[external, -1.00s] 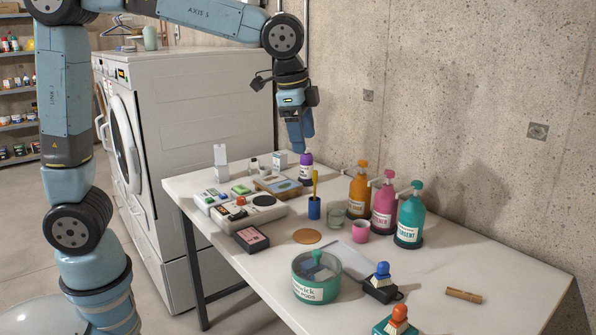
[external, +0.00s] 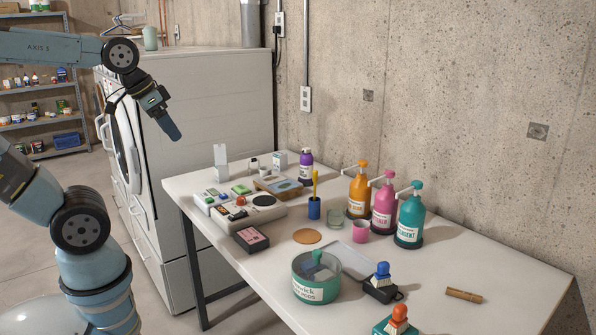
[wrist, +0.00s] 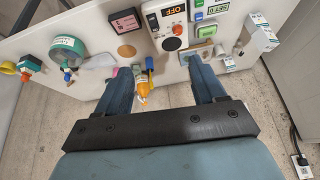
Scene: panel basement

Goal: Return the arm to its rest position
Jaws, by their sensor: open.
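My gripper (external: 172,132) hangs at the upper left in the external view, in front of the washing machine's side. It is away from the table and above its height. In the wrist view my gripper (wrist: 168,92) shows two blue fingers spread apart with nothing held between them. The purple bottle (external: 306,167) stands upright at the table's back edge, apart from my gripper. My upper arm link reaches in from the left edge of the external view.
The white table (external: 440,250) holds orange, pink and teal pump bottles (external: 383,205), a control panel (external: 240,207), a green tub (external: 316,280) and stamps. The washing machine (external: 215,110) stands behind the table's left end. A concrete wall (external: 450,90) closes off the right. Open floor lies at left.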

